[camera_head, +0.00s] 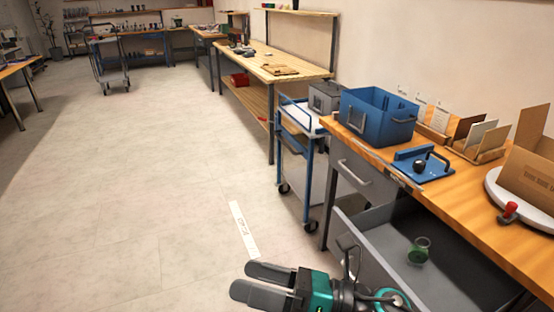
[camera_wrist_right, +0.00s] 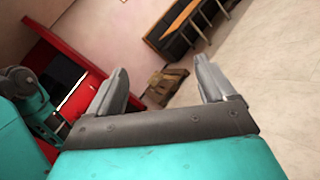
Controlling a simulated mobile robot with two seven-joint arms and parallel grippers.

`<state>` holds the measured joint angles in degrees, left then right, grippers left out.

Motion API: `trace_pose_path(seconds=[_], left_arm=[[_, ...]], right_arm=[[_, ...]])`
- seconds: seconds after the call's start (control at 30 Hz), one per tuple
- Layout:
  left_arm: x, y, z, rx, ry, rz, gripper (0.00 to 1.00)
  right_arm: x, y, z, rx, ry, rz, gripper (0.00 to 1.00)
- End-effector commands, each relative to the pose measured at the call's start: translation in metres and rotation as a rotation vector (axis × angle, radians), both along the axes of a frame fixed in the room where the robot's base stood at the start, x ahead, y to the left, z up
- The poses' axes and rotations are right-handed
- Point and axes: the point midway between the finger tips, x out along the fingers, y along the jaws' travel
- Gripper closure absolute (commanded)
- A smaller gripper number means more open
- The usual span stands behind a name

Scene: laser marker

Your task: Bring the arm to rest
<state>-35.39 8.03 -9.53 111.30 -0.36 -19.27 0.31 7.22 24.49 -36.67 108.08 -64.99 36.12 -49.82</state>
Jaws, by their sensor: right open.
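My right gripper (camera_head: 250,281) is at the bottom middle of the head view, over the floor to the left of the open drawer. Its two grey fingers are apart and nothing is between them. In the right wrist view the gripper (camera_wrist_right: 170,82) also shows open and empty, with its fingers spread. My left gripper is not in view.
A wooden workbench (camera_head: 466,204) stands at the right, with a blue bin (camera_head: 378,118) and a blue fixture (camera_head: 422,165) on it. Its grey drawer (camera_head: 385,240) is open and holds a small green object (camera_head: 419,250). A blue cart (camera_head: 308,150) stands beside it.

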Motion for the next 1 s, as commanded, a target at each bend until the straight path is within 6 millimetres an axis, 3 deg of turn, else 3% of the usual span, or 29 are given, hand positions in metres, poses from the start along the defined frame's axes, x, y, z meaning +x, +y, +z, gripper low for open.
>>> trace_pose_path(seconds=[0.03, 0.13, 0.23, 0.33, 0.4, 0.5, 0.6, 0.7, 1.0], left_arm=[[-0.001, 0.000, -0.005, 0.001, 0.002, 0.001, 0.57], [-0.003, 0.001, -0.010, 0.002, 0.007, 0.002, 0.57], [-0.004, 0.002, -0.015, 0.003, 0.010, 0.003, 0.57], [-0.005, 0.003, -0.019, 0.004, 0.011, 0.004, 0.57], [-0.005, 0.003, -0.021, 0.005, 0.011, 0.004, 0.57], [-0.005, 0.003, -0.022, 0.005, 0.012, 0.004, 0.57], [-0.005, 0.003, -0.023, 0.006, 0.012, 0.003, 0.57], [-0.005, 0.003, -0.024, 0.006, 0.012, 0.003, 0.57], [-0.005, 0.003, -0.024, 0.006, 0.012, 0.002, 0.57]], right_arm=[[0.010, -0.012, -0.004, 0.144, 0.217, -0.102, 0.17], [0.035, -0.049, -0.022, 0.435, 0.644, -0.297, 0.17], [0.045, -0.097, -0.068, 0.735, 1.068, -0.489, 0.17], [0.034, -0.142, -0.128, 1.032, 1.449, -0.670, 0.17], [0.016, -0.165, -0.166, 1.212, 1.656, -0.775, 0.17], [-0.014, -0.187, -0.208, 1.427, 1.878, -0.892, 0.17], [-0.038, -0.199, -0.235, 1.577, 2.015, -0.970, 0.17], [-0.053, -0.204, -0.248, 1.659, 2.085, -1.014, 0.17], [-0.057, -0.206, -0.252, 1.686, 2.107, -1.025, 0.17]])
